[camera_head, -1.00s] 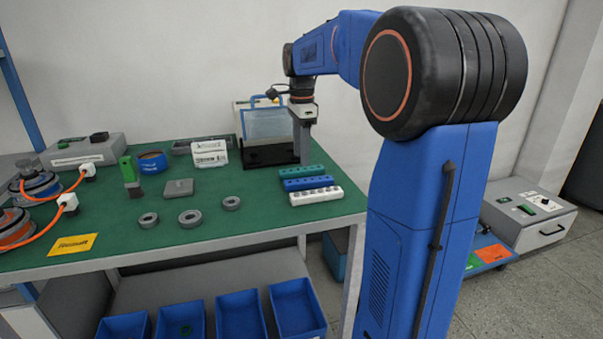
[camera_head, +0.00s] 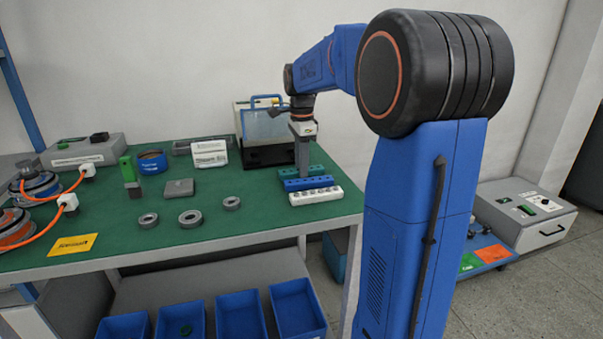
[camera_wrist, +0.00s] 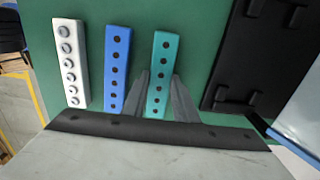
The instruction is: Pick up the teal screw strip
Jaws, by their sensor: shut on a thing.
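The teal screw strip (camera_wrist: 161,62) lies on the green bench top, with a row of dark holes along it. In the wrist view my gripper (camera_wrist: 160,85) has one finger on each long side of it, shut on the strip. In the head view my gripper (camera_head: 303,174) points down at the strip (camera_head: 316,170), hiding its middle. The blue strip (camera_wrist: 116,65) lies beside it to the left in the wrist view, and the white strip (camera_wrist: 72,60) with silver screw heads lies further left.
A black-based clear case (camera_head: 265,153) stands behind the strips, close to the teal one. Grey rings (camera_head: 190,218), a grey block (camera_head: 179,187) and a white box (camera_head: 209,153) are on the bench to the left. Blue bins (camera_head: 240,315) sit below.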

